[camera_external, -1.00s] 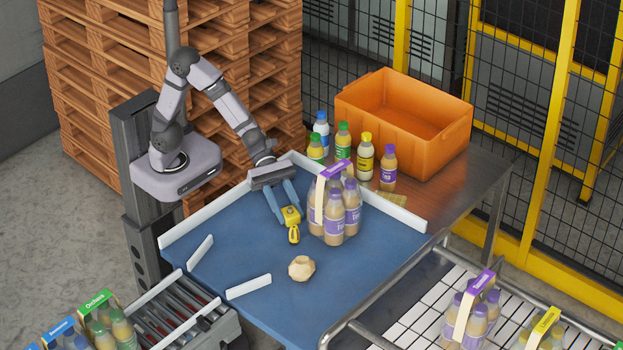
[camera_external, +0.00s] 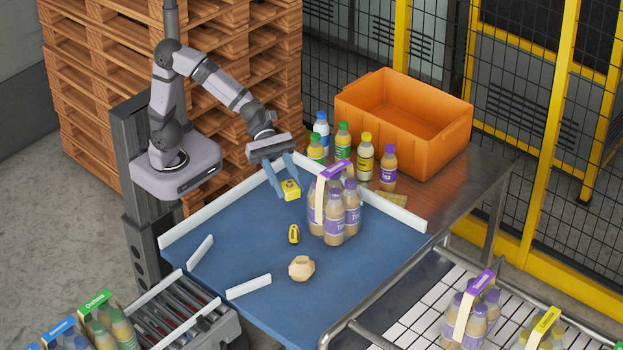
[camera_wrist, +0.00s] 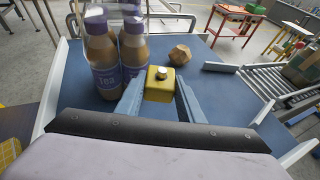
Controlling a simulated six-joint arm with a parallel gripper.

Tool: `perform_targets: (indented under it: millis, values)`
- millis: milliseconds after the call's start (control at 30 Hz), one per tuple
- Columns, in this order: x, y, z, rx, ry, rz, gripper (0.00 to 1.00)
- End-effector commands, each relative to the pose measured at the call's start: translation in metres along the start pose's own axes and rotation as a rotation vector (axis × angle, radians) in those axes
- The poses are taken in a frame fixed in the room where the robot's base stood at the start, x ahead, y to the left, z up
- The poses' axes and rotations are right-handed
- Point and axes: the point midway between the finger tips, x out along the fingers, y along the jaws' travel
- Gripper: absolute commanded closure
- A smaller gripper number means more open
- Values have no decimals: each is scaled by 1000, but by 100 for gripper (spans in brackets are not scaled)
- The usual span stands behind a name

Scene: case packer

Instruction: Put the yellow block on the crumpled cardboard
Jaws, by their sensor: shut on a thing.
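My gripper (camera_external: 290,191) is shut on the yellow block (camera_external: 292,191) and holds it above the blue table surface. In the wrist view the block (camera_wrist: 159,84) sits between the two blue fingers, with a pale round spot on its top. The crumpled cardboard (camera_external: 301,268) is a tan, faceted lump lying on the blue surface, in front of the block and apart from it. It also shows in the wrist view (camera_wrist: 180,55), beyond the block and a little to the right.
A yellow and black tool (camera_external: 293,234) lies between the block and the cardboard. A purple-topped bottle pack (camera_external: 335,212) stands close to the right of my gripper. Low white rails (camera_external: 248,286) edge the blue surface (camera_external: 235,240). Loose bottles and an orange crate (camera_external: 400,125) stand behind.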

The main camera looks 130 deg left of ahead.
Motion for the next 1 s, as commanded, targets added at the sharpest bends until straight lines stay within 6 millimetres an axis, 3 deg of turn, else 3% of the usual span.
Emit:
perform_targets:
  millis: [267,467,633,733,833,1000]
  values:
    - [-3,-4,10,3,1,-7,94]
    - [10,-33,13,23,3,-67,94]
    - [38,-78,-2,59,6,-162,94]
    - [62,-110,2,93,4,-236,94]
    - [88,-136,14,125,2,-308,94]
    - [129,-152,40,146,-2,-348,94]
